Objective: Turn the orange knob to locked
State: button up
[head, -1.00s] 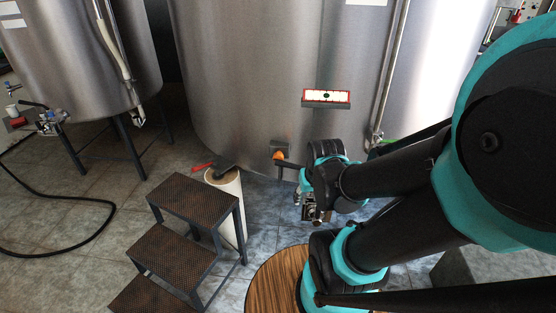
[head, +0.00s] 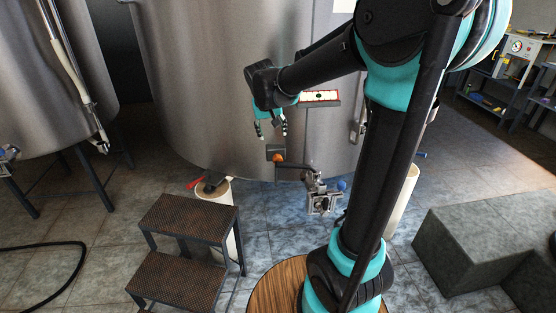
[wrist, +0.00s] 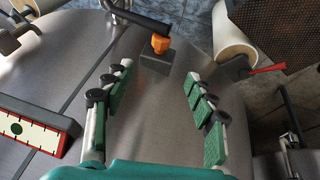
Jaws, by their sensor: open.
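The orange knob (head: 278,158) sits on a small grey box (head: 272,149) on the lower wall of the steel tank (head: 215,90). In the wrist view the orange knob (wrist: 160,44) stands on its dark grey box (wrist: 155,63), ahead of the fingers and roughly between them. My gripper (head: 271,131) is open and empty, above the knob in the head view and apart from it. In the wrist view my gripper's fingers (wrist: 158,75) are spread wide with nothing between them. I cannot tell which setting the knob points to.
A dark pipe with a valve (head: 322,195) runs right of the knob, close to it. A red-framed gauge (head: 320,97) is on the tank above. Brown steps (head: 188,221), a white cylinder (head: 228,190) with a red handle (head: 196,182) and a grey block (head: 478,245) stand around.

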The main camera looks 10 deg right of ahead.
aim_at(279, 156)
jog(key=x, duration=1.7)
jog(key=shift+f, duration=0.1)
jog(key=shift+c, duration=0.5)
jog(key=c, duration=1.1)
jog(key=shift+o, duration=0.2)
jog(key=shift+d+m+y, duration=0.25)
jog(key=shift+m+y, duration=0.05)
jog(key=shift+y, duration=1.8)
